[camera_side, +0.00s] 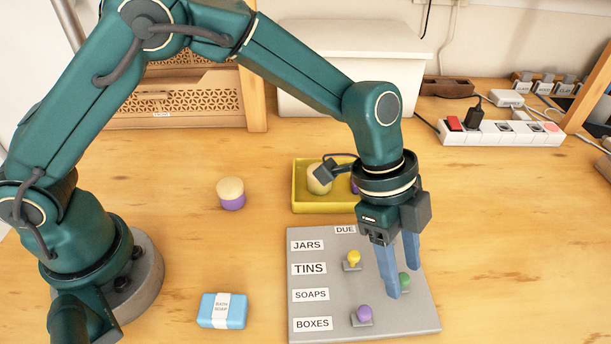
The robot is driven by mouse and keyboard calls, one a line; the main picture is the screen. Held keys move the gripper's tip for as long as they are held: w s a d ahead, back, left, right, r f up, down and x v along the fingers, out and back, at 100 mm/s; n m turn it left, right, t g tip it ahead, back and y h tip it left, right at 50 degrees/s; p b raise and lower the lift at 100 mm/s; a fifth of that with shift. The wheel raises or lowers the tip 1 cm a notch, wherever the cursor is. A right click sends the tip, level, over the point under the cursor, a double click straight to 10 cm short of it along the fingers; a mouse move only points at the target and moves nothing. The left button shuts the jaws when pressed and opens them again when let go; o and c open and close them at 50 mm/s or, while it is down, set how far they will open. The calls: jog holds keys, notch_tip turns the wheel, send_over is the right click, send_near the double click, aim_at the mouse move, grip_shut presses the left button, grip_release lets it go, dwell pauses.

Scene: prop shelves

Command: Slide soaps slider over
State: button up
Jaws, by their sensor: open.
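A grey board (325,280) lies on the table with row labels JARS, TINS, SOAPS and BOXES and a column label DUE. The slider with a green knob (405,278) lines up with the SOAPS row, on the board's right side. My gripper (402,281) points down over it, fingers apart. The knob shows beside the near blue finger and appears to be between the fingers; I cannot tell whether they touch it. A yellow-knobbed slider (353,258) is by the TINS row and a purple-knobbed one (364,313) by BOXES, both left of the green one. My gripper hides the board's upper right.
A yellow tray (310,207) holding a cream-topped item stands behind the board. A cream-and-purple jar (231,193) and a blue soap pack (222,310) stand to the left. A power strip (500,133) and white bin (350,70) are at the back.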

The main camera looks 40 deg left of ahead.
jog(key=shift+v, duration=2.6)
jog(key=shift+w, duration=0.1)
jog(key=s+a+r+n+t, duration=0.1)
jog(key=a+r+n+t, duration=0.4)
jog(key=a+r, duration=0.75)
jog(key=s+a+f+n+y, duration=0.4)
jog(key=s+a+f+n, duration=0.1)
jog(key=s+a+n, duration=0.5)
jog(key=shift+s+a+f+n+y, duration=0.2)
jog(key=shift+s+a+n+y, duration=0.15)
jog(key=shift+s+n, duration=0.7)
